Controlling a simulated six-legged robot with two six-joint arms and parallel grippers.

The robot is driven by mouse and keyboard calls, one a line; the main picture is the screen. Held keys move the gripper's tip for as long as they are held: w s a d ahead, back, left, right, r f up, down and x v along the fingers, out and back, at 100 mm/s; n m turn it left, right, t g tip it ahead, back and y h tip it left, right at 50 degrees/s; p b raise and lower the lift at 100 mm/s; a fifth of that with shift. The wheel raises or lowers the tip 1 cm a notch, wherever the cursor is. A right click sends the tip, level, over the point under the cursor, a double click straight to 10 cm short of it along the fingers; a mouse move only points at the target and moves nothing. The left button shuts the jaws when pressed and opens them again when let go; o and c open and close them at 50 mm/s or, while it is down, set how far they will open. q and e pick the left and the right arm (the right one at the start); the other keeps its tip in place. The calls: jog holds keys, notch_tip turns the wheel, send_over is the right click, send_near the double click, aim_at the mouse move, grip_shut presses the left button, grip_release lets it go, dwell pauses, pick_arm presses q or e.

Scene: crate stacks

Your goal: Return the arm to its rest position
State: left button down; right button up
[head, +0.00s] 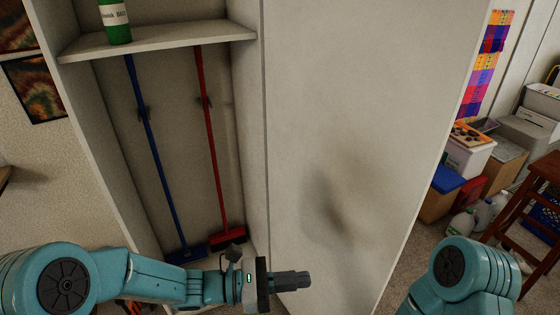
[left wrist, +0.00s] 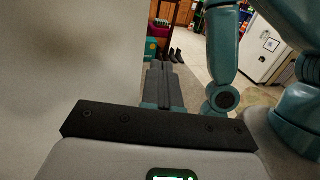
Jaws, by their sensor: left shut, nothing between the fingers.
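My left arm comes in from the left in the head view, low in the picture. Its gripper (head: 292,281) is shut and empty, pointing right in front of the pale cabinet side panel (head: 340,130). The left wrist view shows the same gripper (left wrist: 160,68) with its dark fingers together and nothing between them. A pale surface fills the left of that view, close beside the gripper; I cannot tell whether they touch. My right arm shows only as a teal joint at the bottom right of the head view, and its gripper is out of the picture.
An open cabinet holds a blue broom (head: 150,150), a red broom (head: 209,140) and a green bottle (head: 115,22) on its shelf (head: 160,42). At right are stacked crates, several jugs and a wooden stool (head: 540,190). Open floor shows in the left wrist view.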

jog(key=shift+c, duration=1.2)
jog(key=c, duration=0.8)
pick_arm(q)
jog(key=s+a+f+m+y, duration=0.4)
jog(key=s+a+f+m, duration=0.1)
jog(key=f, duration=0.4)
jog(key=s+a+f+m+y, duration=0.5)
jog(key=a+f+m, duration=0.1)
jog(key=f, duration=0.4)
jog(key=s+a+f+m+y, duration=0.5)
jog(key=a+f, duration=0.1)
jog(key=f, duration=0.4)
jog(key=shift+s+f+g, duration=0.2)
jog(key=shift+s+g, duration=0.05)
jog(key=shift+g, duration=0.05)
pick_arm(e)
jog(key=shift+w+d, duration=0.1)
jog(key=shift+d, duration=0.05)
jog(key=shift+c, duration=0.2)
